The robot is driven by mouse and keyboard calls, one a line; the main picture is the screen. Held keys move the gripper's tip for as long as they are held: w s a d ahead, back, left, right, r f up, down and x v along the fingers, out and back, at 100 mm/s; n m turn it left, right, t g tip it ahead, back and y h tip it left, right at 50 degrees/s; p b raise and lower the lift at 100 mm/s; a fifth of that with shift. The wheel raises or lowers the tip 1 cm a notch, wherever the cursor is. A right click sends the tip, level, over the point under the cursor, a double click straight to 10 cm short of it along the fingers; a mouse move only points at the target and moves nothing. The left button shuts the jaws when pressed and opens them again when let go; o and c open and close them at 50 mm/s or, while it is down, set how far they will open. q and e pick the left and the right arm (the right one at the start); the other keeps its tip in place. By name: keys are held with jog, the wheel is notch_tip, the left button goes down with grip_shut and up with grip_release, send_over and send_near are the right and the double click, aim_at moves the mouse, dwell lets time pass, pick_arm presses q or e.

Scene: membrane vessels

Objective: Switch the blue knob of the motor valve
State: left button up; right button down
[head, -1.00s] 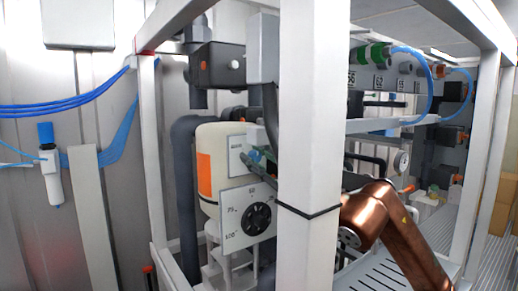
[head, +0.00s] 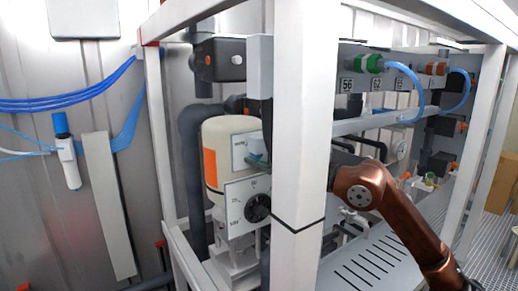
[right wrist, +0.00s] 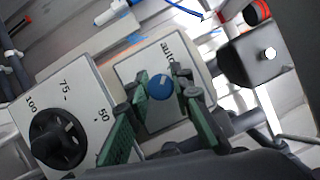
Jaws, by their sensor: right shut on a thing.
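The blue knob (right wrist: 160,84) sits on a light panel (right wrist: 137,88) of the motor valve, with "Auto"-like lettering beside it, partly covered. My right gripper (right wrist: 166,92) has its two green fingers on either side of the knob, shut on it. In the head view, my right gripper (head: 258,162) shows only as a small green-grey part at the panel, left of the white post. The post hides the rest of the gripper, and the blue knob cannot be made out there. My left gripper is not in view.
A black dial (right wrist: 58,138) with 50, 75 and 100 marks is beside the knob panel. The white frame post (head: 300,130) stands in front of the valve, between the panel and my right arm. A dark box (right wrist: 255,55) is near the gripper.

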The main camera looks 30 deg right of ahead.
jog(key=shift+n, duration=0.3)
jog(key=c, duration=1.7)
grip_release()
jog(key=shift+v, duration=6.05)
